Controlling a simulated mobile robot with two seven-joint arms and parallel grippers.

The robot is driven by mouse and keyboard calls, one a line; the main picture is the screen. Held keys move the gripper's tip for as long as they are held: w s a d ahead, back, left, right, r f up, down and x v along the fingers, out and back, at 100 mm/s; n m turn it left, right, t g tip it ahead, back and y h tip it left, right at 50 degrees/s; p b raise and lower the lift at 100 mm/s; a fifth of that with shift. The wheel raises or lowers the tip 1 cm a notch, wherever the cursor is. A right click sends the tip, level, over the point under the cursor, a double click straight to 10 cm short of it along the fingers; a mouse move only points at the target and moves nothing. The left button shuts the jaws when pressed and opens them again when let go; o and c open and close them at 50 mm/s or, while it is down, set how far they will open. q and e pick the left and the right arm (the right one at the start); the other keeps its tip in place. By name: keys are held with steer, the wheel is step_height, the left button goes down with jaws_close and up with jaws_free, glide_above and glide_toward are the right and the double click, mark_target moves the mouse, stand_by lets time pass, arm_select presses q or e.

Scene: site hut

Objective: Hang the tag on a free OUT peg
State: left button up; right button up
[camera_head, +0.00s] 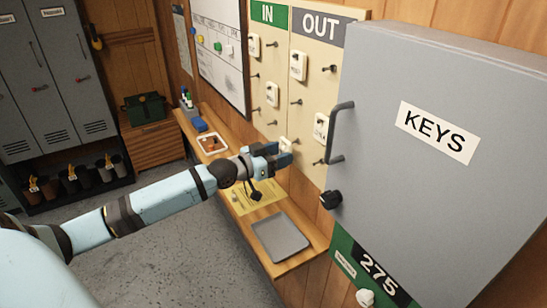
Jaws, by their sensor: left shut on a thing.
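My left gripper (284,156) is in front of the lower part of the peg board and is shut on the tag (284,144). Only a small cream part of the tag shows above the fingers; the fingers hide the rest. The board's OUT column (311,95), under a grey header, carries one cream tag (298,66) high up and another tag (320,128) lower down. Bare dark OUT pegs show at the upper right (328,69), at mid left (296,101) and low down (319,162). My right gripper is out of view.
The grey KEYS cabinet (400,195) juts out right of the board, with its handle (333,140) close to the OUT column. The IN column (262,85) holds tags on the left. Below, a wooden shelf (312,238) bears a grey tray (261,240) and yellow paper (240,205).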

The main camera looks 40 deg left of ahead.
arm_select(q)
steer(key=shift+x, duration=1.25)
steer(key=shift+f, duration=0.2)
stand_by(0.3)
steer(key=o, duration=0.9)
steer(key=shift+b+v, duration=0.85)
steer(key=shift+v, duration=6.05)
